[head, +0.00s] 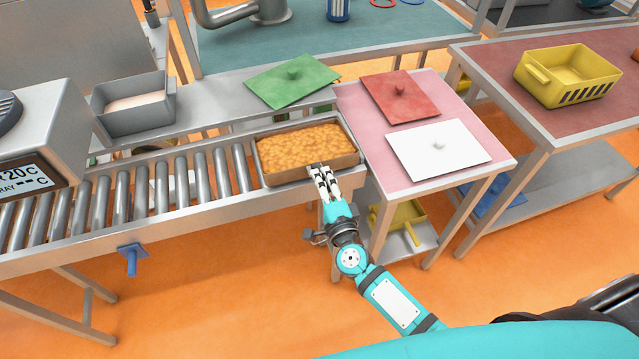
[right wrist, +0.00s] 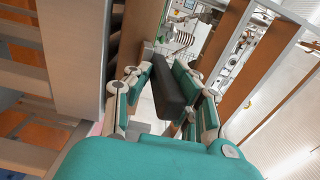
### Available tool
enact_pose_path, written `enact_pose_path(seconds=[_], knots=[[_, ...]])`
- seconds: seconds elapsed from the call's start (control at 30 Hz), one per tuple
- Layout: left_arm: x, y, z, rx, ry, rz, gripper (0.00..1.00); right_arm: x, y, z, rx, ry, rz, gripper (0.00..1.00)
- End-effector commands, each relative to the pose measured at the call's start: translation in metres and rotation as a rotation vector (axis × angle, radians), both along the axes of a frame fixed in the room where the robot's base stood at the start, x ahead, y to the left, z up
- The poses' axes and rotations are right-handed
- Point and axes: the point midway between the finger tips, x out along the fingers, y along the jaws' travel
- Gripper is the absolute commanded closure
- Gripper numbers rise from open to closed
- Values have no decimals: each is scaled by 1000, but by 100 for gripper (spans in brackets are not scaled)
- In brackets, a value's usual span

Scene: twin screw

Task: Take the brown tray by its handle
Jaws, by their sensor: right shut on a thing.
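The brown tray (head: 286,177), full of a golden-brown food, sits level at the right end of the roller conveyor in the head view. My right gripper (head: 322,170) reaches it from the front, at the tray's near side. In the right wrist view, the fingers of my right gripper (right wrist: 165,98) are shut on a dark bar, the tray handle (right wrist: 172,90). In the head view the fingers cover most of the handle. My left gripper is not in view.
The roller conveyor (head: 140,197) runs left from the tray. A pink table (head: 350,110) to the right holds red (head: 399,97) and white (head: 438,149) lids. A green lid (head: 291,82) lies behind the tray. A grey tray (head: 135,108) stands back left, a yellow basket (head: 567,73) far right.

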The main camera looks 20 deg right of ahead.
Motion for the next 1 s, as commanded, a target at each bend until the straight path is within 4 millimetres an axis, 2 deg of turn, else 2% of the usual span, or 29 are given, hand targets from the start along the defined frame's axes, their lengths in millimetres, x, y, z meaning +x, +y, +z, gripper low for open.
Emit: enact_pose_path(seconds=[0.4,1.0], knots=[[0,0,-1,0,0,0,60,22,1,3,0,-6,-1,100],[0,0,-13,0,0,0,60,22,1,-11,0,-3,-1,100]])
